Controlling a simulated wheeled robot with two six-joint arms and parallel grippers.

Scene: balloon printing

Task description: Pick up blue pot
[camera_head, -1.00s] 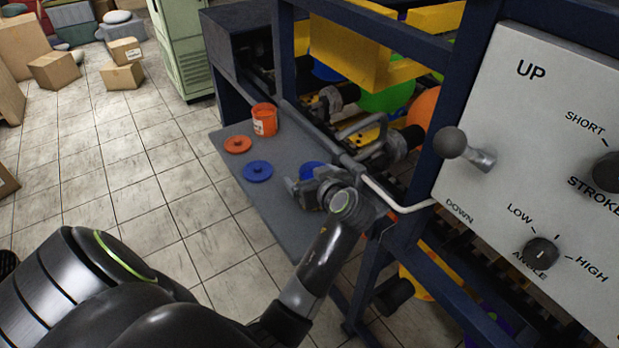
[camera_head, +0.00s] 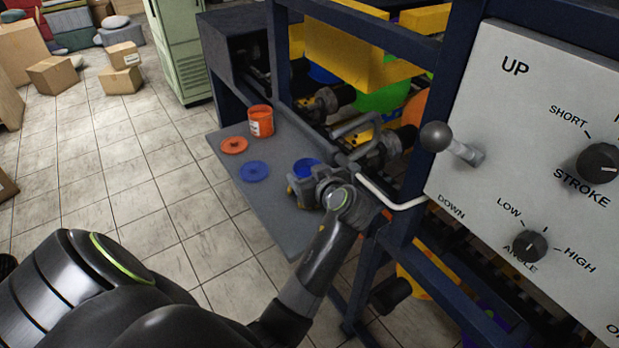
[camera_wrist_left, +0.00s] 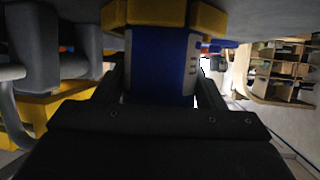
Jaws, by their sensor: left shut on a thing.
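The blue pot (camera_head: 306,167) is at the right part of the grey shelf, partly hidden behind my left gripper (camera_head: 303,190). My left gripper is shut on the pot. In the left wrist view the blue pot (camera_wrist_left: 158,62), with a pale label on its side, fills the middle between my yellow-tipped fingers (camera_wrist_left: 163,15). I cannot tell whether the pot is touching the shelf or just above it. My right gripper is not in view.
The grey shelf (camera_head: 275,217) also holds an orange pot (camera_head: 261,121), an orange lid (camera_head: 234,145) and a blue lid (camera_head: 254,171). The machine's dark frame and a white bent bar (camera_head: 396,203) are close on the right. A control panel (camera_head: 540,130) stands further right.

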